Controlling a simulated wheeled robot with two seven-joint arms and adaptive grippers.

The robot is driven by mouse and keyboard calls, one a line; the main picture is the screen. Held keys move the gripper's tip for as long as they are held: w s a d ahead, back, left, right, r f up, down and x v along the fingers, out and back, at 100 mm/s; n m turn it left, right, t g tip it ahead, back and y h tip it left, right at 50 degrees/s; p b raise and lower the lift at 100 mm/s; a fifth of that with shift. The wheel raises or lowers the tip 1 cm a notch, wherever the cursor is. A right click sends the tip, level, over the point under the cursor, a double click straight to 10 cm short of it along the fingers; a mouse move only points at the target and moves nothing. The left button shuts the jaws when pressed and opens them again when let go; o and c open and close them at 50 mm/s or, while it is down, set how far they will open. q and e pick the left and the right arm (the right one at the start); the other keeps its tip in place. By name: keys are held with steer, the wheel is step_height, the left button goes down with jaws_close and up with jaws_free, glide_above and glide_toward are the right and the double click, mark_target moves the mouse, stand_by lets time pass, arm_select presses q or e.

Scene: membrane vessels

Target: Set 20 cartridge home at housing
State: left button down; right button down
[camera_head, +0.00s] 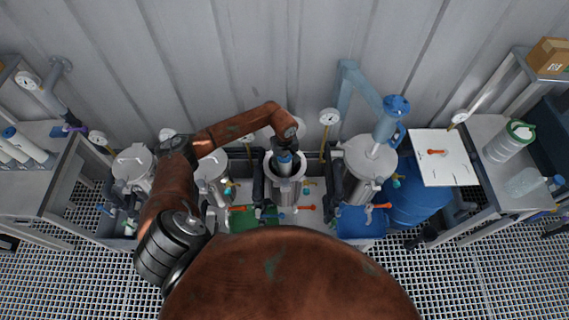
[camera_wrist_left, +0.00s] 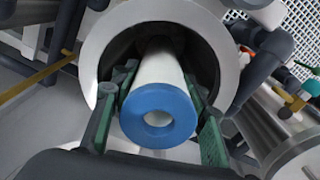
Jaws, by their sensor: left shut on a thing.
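The white cartridge with a blue ring end cap (camera_wrist_left: 158,112) stands inside the round mouth of the open metal housing (camera_wrist_left: 232,62) in the left wrist view. Its lower part is hidden in the dark bore. In the head view the cartridge (camera_head: 284,164) shows as a blue top over the housing (camera_head: 286,194) at the middle of the row. My left gripper (camera_wrist_left: 160,98) is shut on the cartridge, one green-padded finger on each side near the cap. Whether the cartridge touches the bottom cannot be seen. My right gripper is not in view.
Lidded metal vessels (camera_head: 213,180) stand left of the housing, and another vessel (camera_head: 368,168) stands right. A blue-grey davit arm (camera_head: 362,82) reaches over the right vessel. Pipes and gauges (camera_head: 329,117) crowd the back. Side tables (camera_head: 485,140) hold other items.

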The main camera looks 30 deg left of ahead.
arm_select(q)
steer(key=shift+f+b, duration=3.1)
steer(key=shift+f, duration=0.45)
steer(key=shift+f+b, duration=0.2)
steer(key=shift+b, duration=0.3)
steer(key=c, duration=1.1)
jaws_free()
